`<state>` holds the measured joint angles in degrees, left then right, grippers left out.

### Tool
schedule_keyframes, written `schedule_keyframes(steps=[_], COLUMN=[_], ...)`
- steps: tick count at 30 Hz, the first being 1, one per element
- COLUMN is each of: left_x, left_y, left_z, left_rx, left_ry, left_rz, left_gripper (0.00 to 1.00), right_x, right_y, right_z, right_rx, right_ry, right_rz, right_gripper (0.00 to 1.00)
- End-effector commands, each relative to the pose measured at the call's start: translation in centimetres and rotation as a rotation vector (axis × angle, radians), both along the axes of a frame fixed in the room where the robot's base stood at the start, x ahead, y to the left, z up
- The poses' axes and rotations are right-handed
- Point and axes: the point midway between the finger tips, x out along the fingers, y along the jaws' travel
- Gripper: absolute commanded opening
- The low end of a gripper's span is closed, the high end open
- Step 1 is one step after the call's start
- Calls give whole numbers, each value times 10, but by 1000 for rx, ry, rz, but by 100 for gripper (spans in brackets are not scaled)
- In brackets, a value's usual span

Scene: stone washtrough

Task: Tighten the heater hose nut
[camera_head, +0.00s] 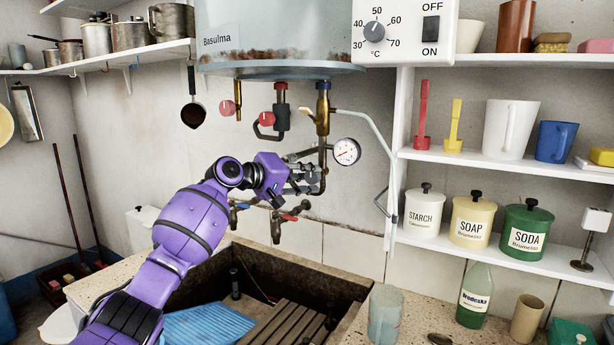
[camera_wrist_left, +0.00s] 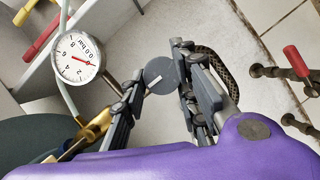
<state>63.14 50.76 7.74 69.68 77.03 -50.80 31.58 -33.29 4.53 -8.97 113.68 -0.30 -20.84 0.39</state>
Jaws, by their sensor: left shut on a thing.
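My left gripper (camera_head: 312,180) reaches up to the pipework under the heater tank (camera_head: 278,68), just left of the pressure gauge (camera_head: 347,151). In the left wrist view, its two fingers (camera_wrist_left: 160,85) are shut on a round dark grey piece with a white mark (camera_wrist_left: 162,75), which appears to be the hose nut. A braided hose (camera_wrist_left: 212,65) runs behind the right-hand finger. In the head view the fingers and pipes overlap, and the nut cannot be made out. The gauge also shows in the left wrist view (camera_wrist_left: 78,57). My right gripper is out of view.
Taps (camera_head: 277,228) stick out just below the gripper, above the dark stone trough (camera_head: 225,275). A blue washboard (camera_head: 207,325) lies in the trough. Shelves with canisters (camera_head: 470,220) stand to the right. A glass (camera_head: 385,313) and green bottle (camera_head: 474,295) stand on the ledge.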

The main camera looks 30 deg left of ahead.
Motion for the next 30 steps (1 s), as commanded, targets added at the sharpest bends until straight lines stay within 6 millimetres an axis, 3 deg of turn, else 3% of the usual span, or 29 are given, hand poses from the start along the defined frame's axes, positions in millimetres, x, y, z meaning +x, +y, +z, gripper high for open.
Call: schedule_keyframes(steps=[1, 7, 8, 11, 26, 30], left_x=[0, 0, 0, 0, -1, -10], left_y=[1, 1, 0, 1, 2, 6], left_z=[15, 15, 14, 14, 6, 6], left_rx=[-4, -4, -4, -5, -2, -1], left_ry=[-25, -25, -25, -23, -11, -9], left_rz=[4, 3, 3, 3, 4, 4], left_gripper=[2, 2, 29, 42, 42, 42], right_x=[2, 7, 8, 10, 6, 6], right_y=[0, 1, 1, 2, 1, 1], right_z=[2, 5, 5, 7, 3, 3], right_rx=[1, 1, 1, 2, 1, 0], right_ry=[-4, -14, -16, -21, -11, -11], right_rz=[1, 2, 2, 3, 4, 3], right_gripper=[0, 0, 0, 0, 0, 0])
